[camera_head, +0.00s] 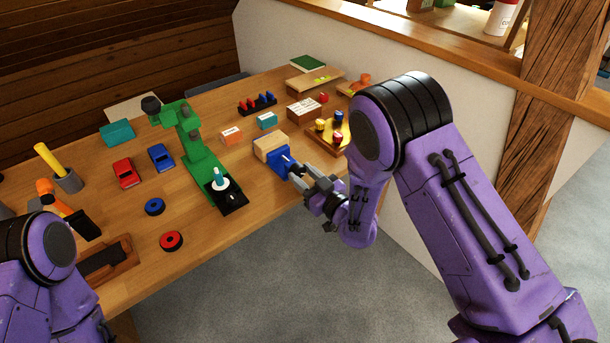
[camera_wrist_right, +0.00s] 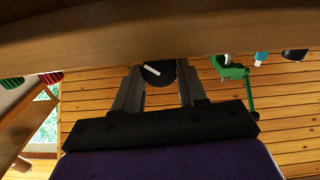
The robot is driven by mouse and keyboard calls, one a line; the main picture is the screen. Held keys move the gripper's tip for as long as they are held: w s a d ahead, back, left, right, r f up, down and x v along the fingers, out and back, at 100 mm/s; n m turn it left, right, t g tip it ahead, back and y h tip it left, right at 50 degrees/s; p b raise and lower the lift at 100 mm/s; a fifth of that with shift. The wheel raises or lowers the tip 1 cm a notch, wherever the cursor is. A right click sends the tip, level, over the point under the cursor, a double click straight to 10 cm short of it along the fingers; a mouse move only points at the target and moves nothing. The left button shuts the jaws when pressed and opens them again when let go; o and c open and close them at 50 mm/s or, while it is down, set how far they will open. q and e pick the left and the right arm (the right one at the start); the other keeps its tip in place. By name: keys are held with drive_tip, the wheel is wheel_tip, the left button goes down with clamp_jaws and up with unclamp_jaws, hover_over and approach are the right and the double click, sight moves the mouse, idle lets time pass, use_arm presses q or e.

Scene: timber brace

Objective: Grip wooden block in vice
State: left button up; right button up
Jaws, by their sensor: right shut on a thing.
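The wooden block (camera_head: 269,146) is a pale block at the blue vice (camera_head: 283,163), near the front edge of the workbench. It sits at the vice's far side; whether the jaws press on it I cannot tell. My right gripper (camera_head: 303,177) is at the near end of the vice, shut on its handle, whose grey bar (camera_head: 291,159) partly shows. In the right wrist view my right gripper (camera_wrist_right: 158,88) has its fingers on either side of a dark round part with a pale bar (camera_wrist_right: 152,71). My left gripper is out of view; only my left arm shows.
A green drill press (camera_head: 195,150) stands left of the vice. Toy cars, rings and small blocks cover the workbench (camera_head: 215,235). A timber post (camera_head: 540,130) stands at the right.

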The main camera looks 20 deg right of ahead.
drive_tip(key=shift+m, duration=2.8)
drive_tip(key=o, duration=1.1)
drive_tip(key=shift+c, duration=0.2)
drive_tip(key=b+v, duration=0.2)
drive_tip(key=v, duration=0.8)
drive_tip(key=shift+s, duration=0.25)
drive_tip(key=shift+d, duration=0.15)
